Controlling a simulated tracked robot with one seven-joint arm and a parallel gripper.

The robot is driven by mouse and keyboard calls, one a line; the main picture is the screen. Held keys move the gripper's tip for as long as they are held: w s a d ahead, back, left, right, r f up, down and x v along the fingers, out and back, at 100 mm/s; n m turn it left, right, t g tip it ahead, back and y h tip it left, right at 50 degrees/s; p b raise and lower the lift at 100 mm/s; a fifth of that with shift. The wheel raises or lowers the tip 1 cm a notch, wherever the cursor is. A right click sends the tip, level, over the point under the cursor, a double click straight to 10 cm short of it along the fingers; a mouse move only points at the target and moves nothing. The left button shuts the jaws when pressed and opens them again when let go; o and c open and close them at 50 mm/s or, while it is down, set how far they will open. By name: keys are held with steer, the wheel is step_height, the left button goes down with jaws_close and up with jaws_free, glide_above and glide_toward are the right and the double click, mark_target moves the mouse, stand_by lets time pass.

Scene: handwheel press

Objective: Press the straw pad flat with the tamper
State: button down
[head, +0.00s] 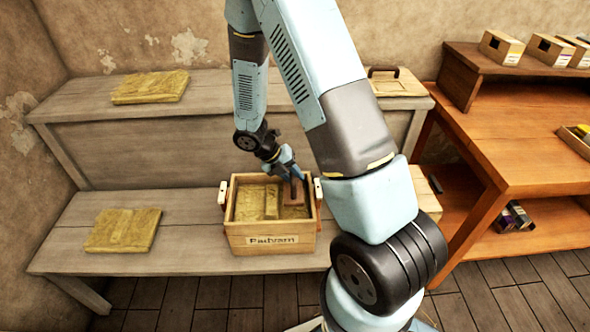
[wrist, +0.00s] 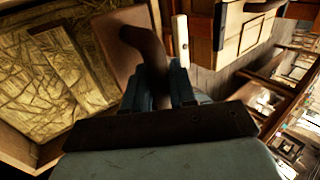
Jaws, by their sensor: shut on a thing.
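A wooden box (head: 272,238) marked "Padvam" stands on the lower bench shelf. A yellow straw pad (head: 257,202) lies inside it, with a raised ridge along its middle; the pad also shows in the wrist view (wrist: 40,95). My gripper (head: 290,172) is over the right part of the box. It is shut on the tamper's curved brown handle (wrist: 150,48). The tamper's flat brown plate (head: 297,192) is inside the box at the right, beside the ridge. I cannot tell whether the plate touches the straw.
Another straw pad (head: 123,230) lies on the lower shelf to the left, and one (head: 150,87) on the upper shelf. A wooden lid with a handle (head: 398,86) lies on the upper shelf at right. An orange-brown table (head: 530,130) stands at right. The lower shelf left of the box is partly clear.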

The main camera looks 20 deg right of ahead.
steer(key=shift+f, duration=2.75)
steer(key=shift+s+f, duration=0.1)
steer(key=shift+f, duration=0.2)
steer(key=shift+r, duration=0.1)
steer(key=shift+r, duration=4.85)
